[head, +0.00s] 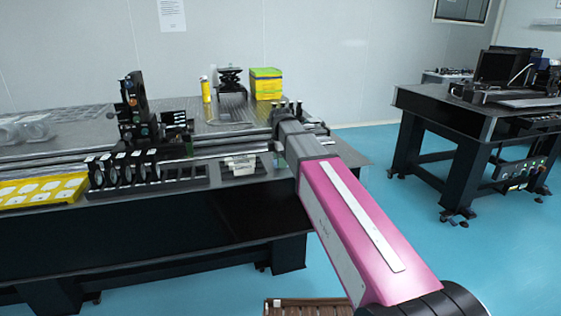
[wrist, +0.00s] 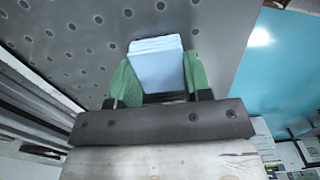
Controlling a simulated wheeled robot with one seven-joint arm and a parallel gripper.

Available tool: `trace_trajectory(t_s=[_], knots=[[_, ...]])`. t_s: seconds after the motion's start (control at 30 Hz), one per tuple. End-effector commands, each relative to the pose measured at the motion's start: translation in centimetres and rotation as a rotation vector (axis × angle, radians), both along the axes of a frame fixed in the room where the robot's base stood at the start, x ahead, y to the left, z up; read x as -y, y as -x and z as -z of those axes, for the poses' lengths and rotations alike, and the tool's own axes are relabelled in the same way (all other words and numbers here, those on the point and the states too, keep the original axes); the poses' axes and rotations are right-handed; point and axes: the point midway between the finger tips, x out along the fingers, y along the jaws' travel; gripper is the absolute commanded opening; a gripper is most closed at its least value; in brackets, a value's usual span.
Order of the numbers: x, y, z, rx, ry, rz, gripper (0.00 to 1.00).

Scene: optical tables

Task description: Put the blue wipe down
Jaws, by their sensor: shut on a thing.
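The blue wipe (wrist: 157,62) is a light blue, folded, layered block in the wrist view. My gripper (wrist: 155,80) is shut on it, with a green finger on each side. The wipe sticks out beyond the fingertips, over the grey perforated top of the optical table (wrist: 70,40). I cannot tell whether the wipe touches the table top. In the head view my gripper (head: 287,108) is over the right end of the table (head: 340,170), and the wipe is hidden there.
A yellow-green box (head: 266,84), a black lab jack (head: 231,79) and a yellow bottle (head: 206,90) stand behind. Black optics (head: 137,110), a lens rack (head: 124,170) and a yellow tray (head: 40,190) are to the left. The table's right edge is close. A second table (head: 470,110) stands apart.

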Motion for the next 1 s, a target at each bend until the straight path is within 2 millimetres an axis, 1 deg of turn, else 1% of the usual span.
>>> trace_trajectory(t_s=[0.1,0.13,0.2,0.5,0.63,0.77,1.0], knots=[[0.0,0.0,0.3,0.000,0.000,0.000,0.23],[0.0,0.0,0.3,0.000,0.000,0.000,0.52],[0.0,0.0,0.2,0.000,0.000,0.000,0.71],[0.0,0.0,0.1,0.000,0.000,0.000,0.71],[0.0,0.0,-0.6,0.001,0.000,0.000,0.71],[0.0,-0.1,-2.4,0.002,-0.001,0.000,0.71],[0.0,-0.1,-6.6,0.003,-0.001,0.000,0.71]])
